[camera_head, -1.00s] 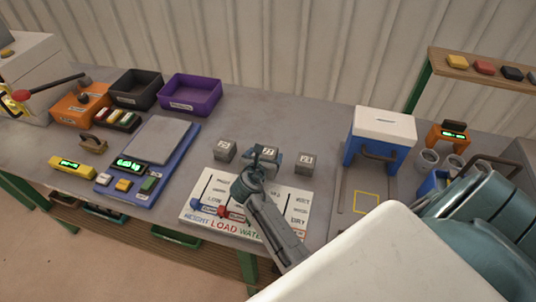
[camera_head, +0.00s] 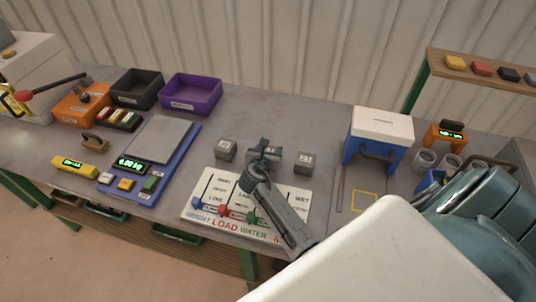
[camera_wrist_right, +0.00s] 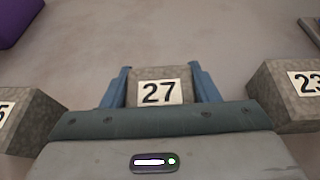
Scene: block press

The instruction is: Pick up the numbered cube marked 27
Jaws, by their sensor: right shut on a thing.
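The cube marked 27 (camera_wrist_right: 160,90) is grey and speckled with a white number label. In the right wrist view it sits between the two blue fingers of my right gripper (camera_wrist_right: 164,82), which is shut on it. In the head view my right gripper (camera_head: 264,148) is over the middle cube of a row and hides most of it. Another grey cube (camera_head: 225,149) stands to its left and one labelled 23 (camera_wrist_right: 296,92) to its right, also seen in the head view (camera_head: 304,163). I cannot tell whether the held cube touches the table. My left gripper is not in view.
A white printed board (camera_head: 215,190) with colored sliders lies in front of the cubes. A blue scale (camera_head: 150,160) is to the left, with purple (camera_head: 190,95) and black (camera_head: 136,88) bins behind. A blue and white press (camera_head: 378,138) stands right. Table behind the cubes is clear.

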